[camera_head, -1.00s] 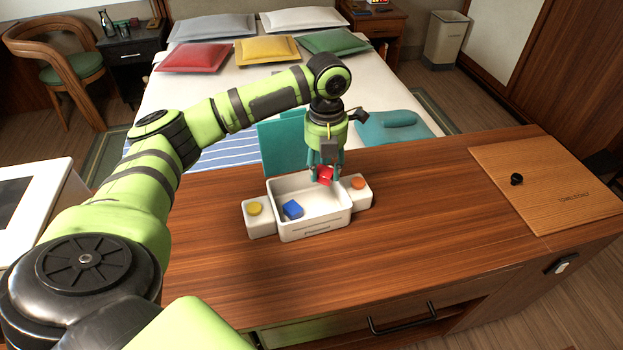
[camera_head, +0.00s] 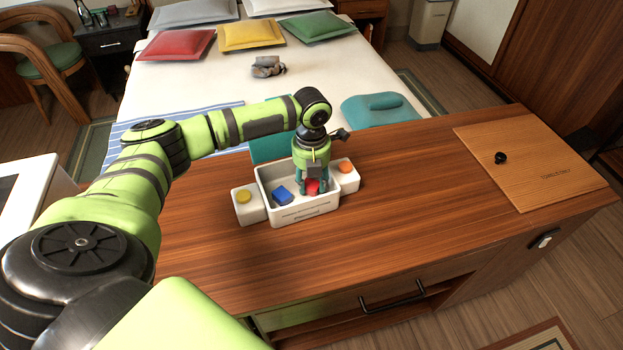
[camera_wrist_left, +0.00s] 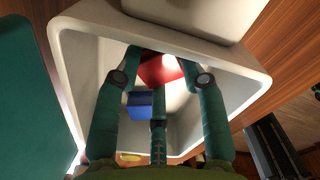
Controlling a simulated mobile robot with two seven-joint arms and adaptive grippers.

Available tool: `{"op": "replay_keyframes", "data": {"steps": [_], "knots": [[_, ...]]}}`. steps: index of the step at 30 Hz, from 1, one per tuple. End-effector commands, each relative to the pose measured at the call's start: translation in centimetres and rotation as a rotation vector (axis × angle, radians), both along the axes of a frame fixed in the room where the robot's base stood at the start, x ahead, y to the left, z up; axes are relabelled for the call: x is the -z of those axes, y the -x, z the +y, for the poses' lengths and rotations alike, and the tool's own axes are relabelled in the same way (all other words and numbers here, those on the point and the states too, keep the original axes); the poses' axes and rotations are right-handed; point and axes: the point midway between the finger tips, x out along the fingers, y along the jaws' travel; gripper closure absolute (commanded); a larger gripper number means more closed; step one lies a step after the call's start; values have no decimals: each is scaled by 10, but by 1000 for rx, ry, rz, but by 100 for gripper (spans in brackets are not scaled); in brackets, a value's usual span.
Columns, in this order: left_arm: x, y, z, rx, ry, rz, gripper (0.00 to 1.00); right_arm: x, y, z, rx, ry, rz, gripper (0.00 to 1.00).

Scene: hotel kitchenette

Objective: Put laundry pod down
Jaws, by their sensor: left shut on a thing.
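The red laundry pod (camera_head: 312,187) is between the fingers of my left gripper (camera_head: 312,190), which is shut on it. The gripper points down into the right part of a white open bin (camera_head: 305,219) on the wooden counter. In the left wrist view the red pod (camera_wrist_left: 160,70) lies near one bin wall between the fingertips. I cannot tell whether it touches the floor. A blue block-like pod (camera_head: 283,195) lies in the bin to the left; it also shows in the wrist view (camera_wrist_left: 140,104). My right gripper is not in view.
White side holders flank the bin, with a yellow piece (camera_head: 243,197) at left and an orange piece (camera_head: 345,168) at right. A teal panel (camera_head: 268,149) stands behind the bin. A wooden board (camera_head: 540,170) with a black knob lies at right. The counter between is clear.

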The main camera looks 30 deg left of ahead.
Motion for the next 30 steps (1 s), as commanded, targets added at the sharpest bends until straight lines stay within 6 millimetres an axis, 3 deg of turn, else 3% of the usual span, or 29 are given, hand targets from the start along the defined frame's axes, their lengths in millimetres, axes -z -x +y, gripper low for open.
{"op": "replay_keyframes", "data": {"steps": [2,3,4,17,20,30], "knots": [[3,0,0,0,0,1,79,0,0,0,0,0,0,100],[3,0,0,0,0,0,47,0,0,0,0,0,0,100],[3,0,0,0,0,0,35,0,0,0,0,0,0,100],[-4,0,0,0,0,-1,35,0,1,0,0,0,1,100],[-16,-1,0,1,0,-3,35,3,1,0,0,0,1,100],[-89,-1,0,0,0,-4,35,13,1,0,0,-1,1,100]]}}
